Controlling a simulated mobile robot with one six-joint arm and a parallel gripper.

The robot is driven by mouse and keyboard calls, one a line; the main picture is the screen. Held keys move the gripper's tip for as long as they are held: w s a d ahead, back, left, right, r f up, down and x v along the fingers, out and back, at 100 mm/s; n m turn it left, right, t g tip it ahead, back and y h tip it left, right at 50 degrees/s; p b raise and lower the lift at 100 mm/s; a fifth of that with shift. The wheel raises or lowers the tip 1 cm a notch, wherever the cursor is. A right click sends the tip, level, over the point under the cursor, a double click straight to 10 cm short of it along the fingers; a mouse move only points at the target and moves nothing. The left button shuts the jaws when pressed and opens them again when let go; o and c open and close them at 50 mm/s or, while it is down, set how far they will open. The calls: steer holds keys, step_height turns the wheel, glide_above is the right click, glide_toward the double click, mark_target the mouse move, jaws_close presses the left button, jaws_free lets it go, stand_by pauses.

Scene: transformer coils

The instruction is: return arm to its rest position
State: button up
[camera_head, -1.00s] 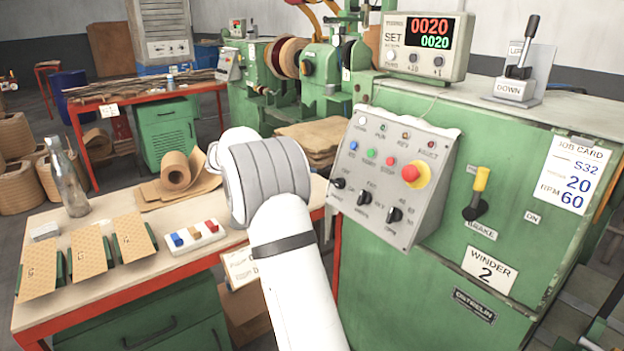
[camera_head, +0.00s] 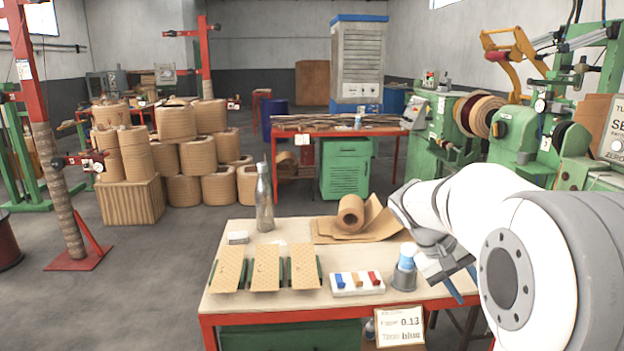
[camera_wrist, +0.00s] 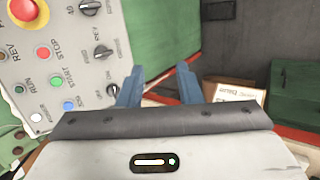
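My white and grey arm fills the right of the head view, bent over the right end of the front bench. The gripper is open and empty. The winder's grey control panel (camera_wrist: 60,60) lies beyond the fingers on the left of the wrist view, with no contact visible.
The front bench (camera_head: 225,285) holds a bottle (camera_head: 264,198), a paper roll (camera_head: 351,212), several tan boards (camera_head: 265,270), a block tray (camera_head: 357,284) and a grey cup (camera_head: 404,279). The green winder (camera_head: 520,150) stands behind my arm. Open floor (camera_head: 130,290) is at left.

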steer(key=s+a+t+y+p, duration=0.4)
steer(key=s+a+y+p, duration=0.2)
steer(key=s+a, duration=0.9)
steer(key=shift+s+r+y, duration=0.45)
steer(key=shift+s+y, duration=0.05)
steer(key=shift+s, duration=0.5)
